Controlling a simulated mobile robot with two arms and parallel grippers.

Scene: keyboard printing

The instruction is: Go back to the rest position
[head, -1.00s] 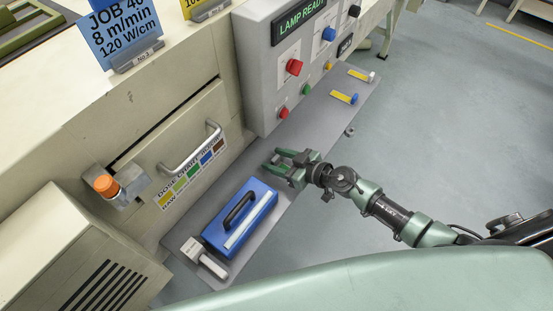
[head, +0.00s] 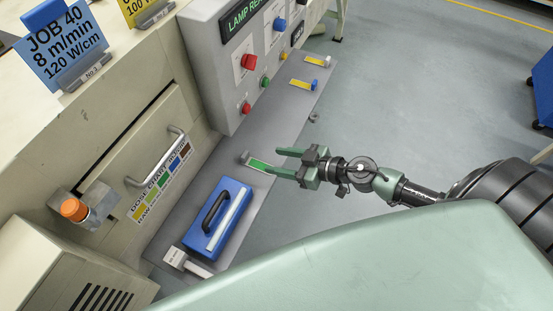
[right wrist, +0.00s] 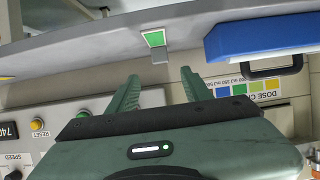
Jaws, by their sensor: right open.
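My right gripper (head: 285,162) is at the right edge of the grey shelf in the head view. Its two green fingers are apart and point left, with nothing seen between them. Just left of the fingertips, a green strip with a grey tab (head: 259,165) lies on the shelf. In the right wrist view, the open fingers (right wrist: 160,84) point up toward the green strip (right wrist: 154,39), with a gap before it. My left gripper is not in view.
A blue case with a black handle (head: 216,225) and a white-handled tool (head: 176,259) lie on the shelf (head: 192,193). A control box (head: 213,62) with coloured buttons stands behind. Two yellow-marked strips lie farther along.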

